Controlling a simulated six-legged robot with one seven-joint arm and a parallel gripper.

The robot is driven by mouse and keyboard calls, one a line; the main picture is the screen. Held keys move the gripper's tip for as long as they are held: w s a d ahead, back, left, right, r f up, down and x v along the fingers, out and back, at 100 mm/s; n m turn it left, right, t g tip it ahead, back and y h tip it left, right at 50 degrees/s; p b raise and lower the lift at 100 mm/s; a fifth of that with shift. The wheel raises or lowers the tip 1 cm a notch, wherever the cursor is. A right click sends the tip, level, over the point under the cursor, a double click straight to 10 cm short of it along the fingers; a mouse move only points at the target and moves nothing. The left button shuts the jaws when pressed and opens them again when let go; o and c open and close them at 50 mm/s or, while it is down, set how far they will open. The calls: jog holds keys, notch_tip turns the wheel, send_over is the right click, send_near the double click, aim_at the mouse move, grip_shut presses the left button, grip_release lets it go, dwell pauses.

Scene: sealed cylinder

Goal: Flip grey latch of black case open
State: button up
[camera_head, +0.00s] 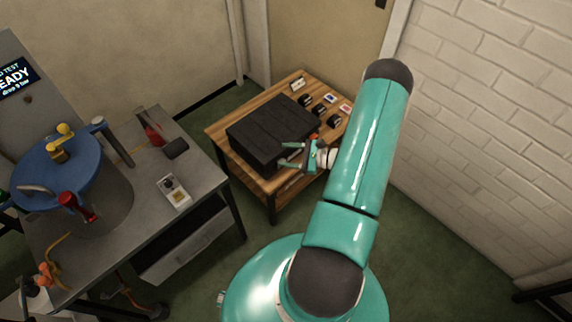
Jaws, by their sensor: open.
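The black case (268,130) lies closed on a small wooden table (219,132) in the upper middle of the head view. My gripper (286,156) is open at the case's front right side, with its two fingers pointing left toward the case's front face. I cannot tell whether the fingers touch the case. The grey latch cannot be made out; it is too small or hidden by my gripper.
Several small dark items and cards (320,110) lie on the table right of the case. A grey workbench (140,215) with a blue round lid (55,170) stands at left. A white brick wall (490,130) is at right. Green floor lies between.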

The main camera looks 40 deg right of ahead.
jog(key=s+d+f+m+t+h, duration=0.2)
jog(key=s+f+m+h, duration=0.25)
jog(key=f, duration=0.35)
jog(key=s+d+f+m+t+h, duration=0.2)
jog(key=s+f+m+t+h, duration=0.1)
jog(key=s+f+m+h, duration=0.25)
jog(key=w+f, duration=0.2)
jog(key=w, duration=1.3)
jog(key=shift+w+a+y, duration=0.15)
jog(key=shift+w+y, duration=0.05)
jog(key=shift+y, duration=0.2)
jog(key=shift+c, duration=0.2)
jog(key=shift+f, duration=0.1)
jog(key=c, duration=0.9)
